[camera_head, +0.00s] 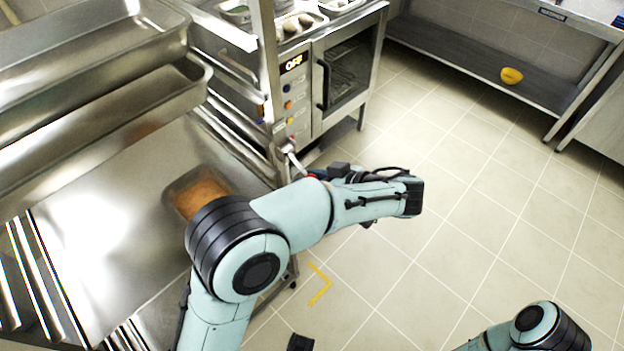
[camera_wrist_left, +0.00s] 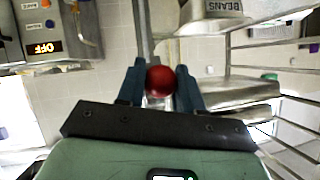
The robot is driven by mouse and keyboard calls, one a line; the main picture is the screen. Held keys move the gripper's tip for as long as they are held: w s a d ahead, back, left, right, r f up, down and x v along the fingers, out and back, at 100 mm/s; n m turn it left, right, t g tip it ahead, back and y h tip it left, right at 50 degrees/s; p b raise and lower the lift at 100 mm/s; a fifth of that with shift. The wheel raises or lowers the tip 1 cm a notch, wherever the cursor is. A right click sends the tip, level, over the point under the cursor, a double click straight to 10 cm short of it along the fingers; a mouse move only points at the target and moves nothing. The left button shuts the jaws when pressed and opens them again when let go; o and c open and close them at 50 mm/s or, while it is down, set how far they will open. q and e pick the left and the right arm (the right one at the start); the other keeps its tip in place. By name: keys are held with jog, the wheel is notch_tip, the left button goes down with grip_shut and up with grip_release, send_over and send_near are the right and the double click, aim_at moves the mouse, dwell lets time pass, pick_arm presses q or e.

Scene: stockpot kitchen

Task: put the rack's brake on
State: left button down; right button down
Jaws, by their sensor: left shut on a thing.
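The rack (camera_head: 265,60) is a tall metal frame with slide rails and large trays, at the left in the head view. In the left wrist view a red ball-shaped knob (camera_wrist_left: 160,80) sits between the two blue-grey fingers of my left gripper (camera_wrist_left: 160,88), which is shut on it. In the head view my left gripper (camera_head: 312,174) is at the rack's near right side, beside a short silver lever (camera_head: 292,160); my wrist hides most of the knob there. Whether the knob belongs to that lever is hard to tell. My right gripper is out of view.
An oven (camera_head: 345,70) with a lit OFF display stands just behind the gripper. A tray with orange-brown food (camera_head: 200,190) lies inside the rack. A yellow corner mark (camera_head: 320,286) is on the tiles. The floor to the right is clear up to a low shelf (camera_head: 480,68).

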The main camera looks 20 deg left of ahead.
pick_arm(q)
jog(key=c, duration=0.8)
grip_release()
jog(key=shift+a, duration=0.15)
jog(key=p+v, duration=0.1)
jog(key=v, duration=1.2)
